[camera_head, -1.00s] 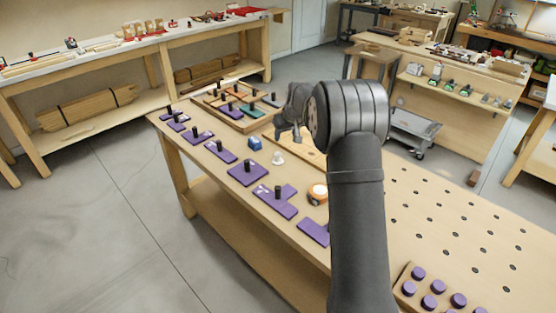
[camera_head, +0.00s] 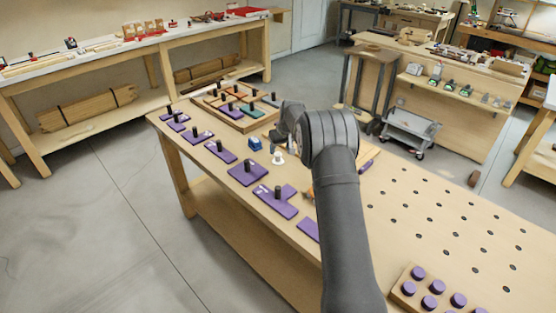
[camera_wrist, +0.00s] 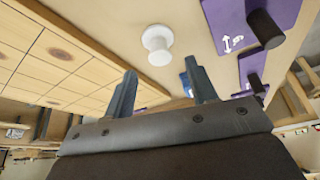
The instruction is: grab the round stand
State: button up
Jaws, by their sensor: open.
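The round stand is a small white piece with a round top (camera_head: 279,158), standing upright on the bench just below my gripper in the head view. In the wrist view the white stand (camera_wrist: 158,46) shows above and between the fingertips, apart from them. My gripper (camera_wrist: 162,84) is open, with two dark blue-grey fingers and nothing between them. In the head view my gripper (camera_head: 274,136) is close to the stand, partly seen beside my wrist.
Purple plates with dark posts (camera_head: 247,173) line the bench's left edge. A blue block (camera_head: 255,143) stands just left of the white stand. A wooden tray (camera_head: 240,112) of coloured pieces lies behind. An orange-white object is mostly hidden by my arm.

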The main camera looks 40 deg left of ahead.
aim_at(279, 155)
jog(key=shift+x, duration=2.65)
jog(key=shift+d, duration=0.1)
jog(key=shift+c, duration=0.2)
jog(key=c, duration=1)
